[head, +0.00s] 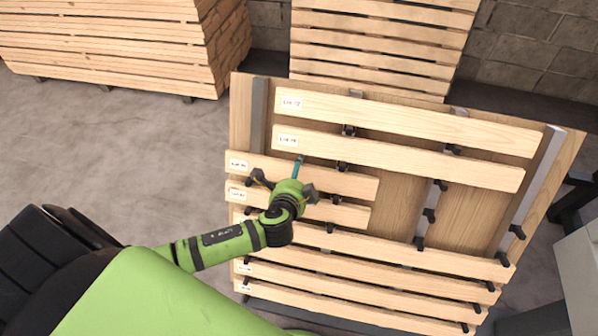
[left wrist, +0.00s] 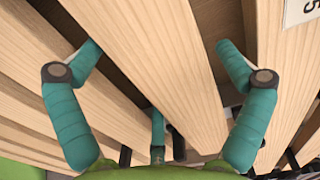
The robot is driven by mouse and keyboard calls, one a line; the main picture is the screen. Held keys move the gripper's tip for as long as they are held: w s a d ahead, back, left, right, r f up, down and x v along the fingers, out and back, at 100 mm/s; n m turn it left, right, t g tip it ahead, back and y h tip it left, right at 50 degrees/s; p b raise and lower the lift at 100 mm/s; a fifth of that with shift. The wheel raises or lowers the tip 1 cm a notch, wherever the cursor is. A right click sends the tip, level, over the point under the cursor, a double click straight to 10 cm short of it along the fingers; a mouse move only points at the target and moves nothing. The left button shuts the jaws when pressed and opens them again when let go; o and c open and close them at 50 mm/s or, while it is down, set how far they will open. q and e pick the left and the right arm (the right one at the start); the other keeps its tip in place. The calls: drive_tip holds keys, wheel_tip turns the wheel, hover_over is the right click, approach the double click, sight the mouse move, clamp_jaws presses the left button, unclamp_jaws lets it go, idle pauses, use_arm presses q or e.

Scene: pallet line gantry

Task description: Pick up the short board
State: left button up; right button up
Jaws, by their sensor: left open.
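Two short boards lie on the tilted rack, an upper one (head: 349,184) and a lower one (head: 345,214). Each has a white label at its left end. My left gripper (head: 285,183) is over these short boards and hides part of them. In the left wrist view its teal fingers (left wrist: 158,65) are spread open, on either side of a pale wooden board (left wrist: 165,50). I cannot tell which short board this is, or whether the fingers touch it. A third finger shows lower in that view. My right gripper is not in view.
The rack's plywood back panel (head: 395,205) holds several longer boards above and below the short ones, on dark pegs. Stacked planks (head: 115,45) stand at the back left, and a slatted stack (head: 375,45) is behind the rack. The floor at left is clear.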

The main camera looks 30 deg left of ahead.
use_arm(q)
drive_tip(key=shift+r, duration=0.1)
drive_tip(key=c, duration=1.2)
drive_tip(key=shift+s, duration=0.1)
